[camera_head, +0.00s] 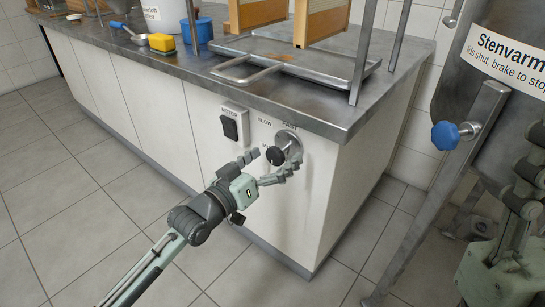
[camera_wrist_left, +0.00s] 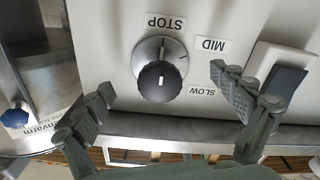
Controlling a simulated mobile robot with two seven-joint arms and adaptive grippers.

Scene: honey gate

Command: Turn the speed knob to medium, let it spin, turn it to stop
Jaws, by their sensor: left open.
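The speed knob (camera_head: 278,155) is black on a round metal dial at the right end of the white cabinet front. In the left wrist view the knob (camera_wrist_left: 159,82) sits between my finger pads, seen upside down, with a light mark on the side towards the STOP label (camera_wrist_left: 166,22). The MID label (camera_wrist_left: 212,45) and SLOW label (camera_wrist_left: 202,91) lie beside it. My left gripper (camera_head: 271,163) is open around the knob, with a gap on both sides. Part of my right arm and gripper (camera_head: 525,190) shows at the right edge; its jaws are unclear.
A black motor switch (camera_head: 229,127) is left of the dial. The metal worktop (camera_head: 170,57) overhangs above and carries a tray (camera_head: 330,65), yellow sponge (camera_head: 162,42) and blue cup (camera_head: 197,30). A steel drum (camera_head: 500,55) with a blue-knobbed lever (camera_head: 445,135) stands right.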

